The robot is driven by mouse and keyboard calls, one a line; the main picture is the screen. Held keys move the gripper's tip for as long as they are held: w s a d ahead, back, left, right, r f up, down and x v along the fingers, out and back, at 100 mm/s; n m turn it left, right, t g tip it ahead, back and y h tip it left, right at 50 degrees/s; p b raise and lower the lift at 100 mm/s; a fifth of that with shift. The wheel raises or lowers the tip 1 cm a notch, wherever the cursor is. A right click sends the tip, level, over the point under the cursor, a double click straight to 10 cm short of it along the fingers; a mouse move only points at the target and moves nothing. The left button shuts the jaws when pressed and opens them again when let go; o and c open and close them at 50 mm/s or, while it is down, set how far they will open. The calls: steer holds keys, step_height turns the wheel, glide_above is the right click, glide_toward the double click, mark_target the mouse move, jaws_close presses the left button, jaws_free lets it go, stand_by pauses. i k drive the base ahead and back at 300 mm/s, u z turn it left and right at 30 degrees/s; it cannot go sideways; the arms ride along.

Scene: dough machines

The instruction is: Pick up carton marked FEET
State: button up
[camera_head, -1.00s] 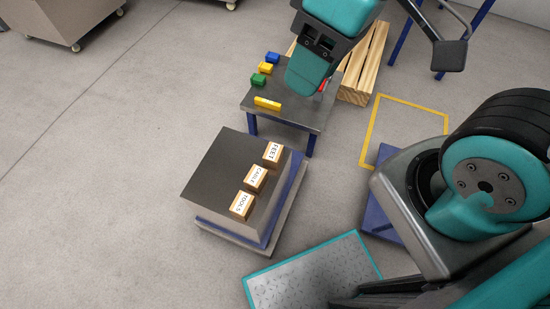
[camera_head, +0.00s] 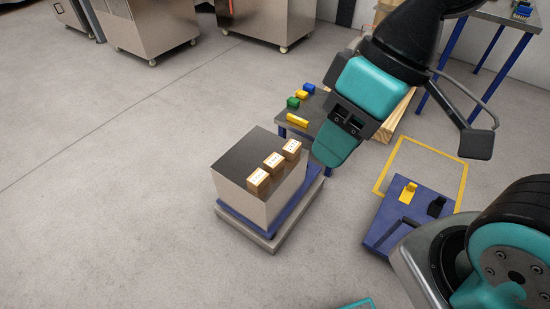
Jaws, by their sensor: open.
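Three small brown cartons with white labels stand in a row along the right edge of a dark-topped metal block (camera_head: 240,157). The FEET carton (camera_head: 292,148) is the farthest back; its label reads clearly only in the earlier frame. The CABLE carton (camera_head: 274,160) is in the middle and the TOOLS carton (camera_head: 258,178) is nearest. My gripper (camera_head: 335,148), teal-tipped, hangs just right of the FEET carton in the picture, apart from it. It is open and holds nothing visible. The side view hides the gap between its fingers.
Behind, a low table (camera_head: 318,103) holds blue, yellow and green blocks, partly covered by my arm. A blue board (camera_head: 410,230) with a yellow piece lies on the right. Wheeled steel machines (camera_head: 150,25) stand at the back. The floor on the left is clear.

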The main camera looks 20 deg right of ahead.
mark_target(292, 149)
steer(key=u, duration=0.45)
steer(key=i, duration=1)
steer(key=z, duration=0.45)
